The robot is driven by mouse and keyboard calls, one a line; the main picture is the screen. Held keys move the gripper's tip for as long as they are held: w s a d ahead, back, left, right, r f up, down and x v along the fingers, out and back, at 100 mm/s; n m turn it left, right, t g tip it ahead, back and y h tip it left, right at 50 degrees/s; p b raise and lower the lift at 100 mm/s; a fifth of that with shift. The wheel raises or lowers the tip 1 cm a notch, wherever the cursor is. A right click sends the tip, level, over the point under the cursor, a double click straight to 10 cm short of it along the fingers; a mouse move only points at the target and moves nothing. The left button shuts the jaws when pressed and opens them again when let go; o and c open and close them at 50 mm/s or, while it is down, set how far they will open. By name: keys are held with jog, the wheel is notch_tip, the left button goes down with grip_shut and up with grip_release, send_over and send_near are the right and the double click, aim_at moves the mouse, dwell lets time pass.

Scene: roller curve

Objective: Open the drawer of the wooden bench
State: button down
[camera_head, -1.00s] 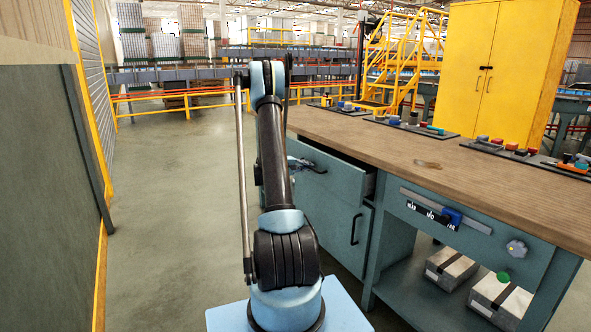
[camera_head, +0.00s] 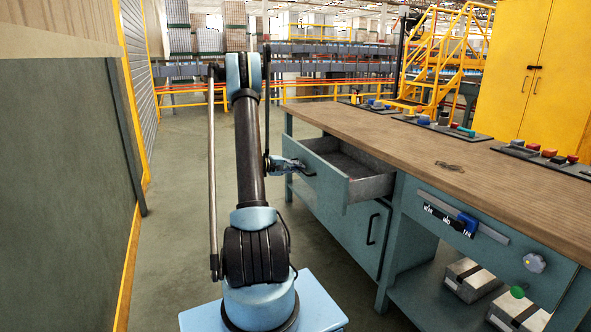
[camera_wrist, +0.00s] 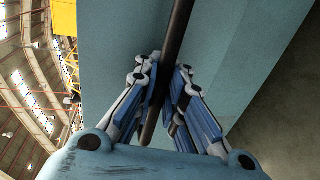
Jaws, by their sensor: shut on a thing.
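The wooden bench has a brown wooden top (camera_head: 385,138) over a blue-grey body, at the right in the head view. Its drawer (camera_head: 369,188) is pulled well out, and its grey inside shows empty where visible. My gripper (camera_head: 302,168) is at the drawer's front, shut on the drawer handle. In the wrist view the dark bar handle (camera_wrist: 178,35) runs between the fingers of my gripper (camera_wrist: 158,88), against the blue-grey drawer front (camera_wrist: 115,60). The fingertips are partly hidden behind the handle.
A cupboard door with a dark handle (camera_head: 371,229) sits below the drawer. The bench top carries control panels with coloured knobs (camera_head: 424,120) and a small dark item (camera_head: 449,165). A dark wall panel (camera_head: 60,190) stands at the left. Open floor (camera_head: 185,170) lies between.

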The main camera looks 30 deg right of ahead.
dwell(0.3)
jog(key=c, duration=1.7)
grip_release()
jog(key=v, duration=1.2)
jog(key=shift+w+a+f, duration=0.1)
jog(key=shift+f, duration=0.05)
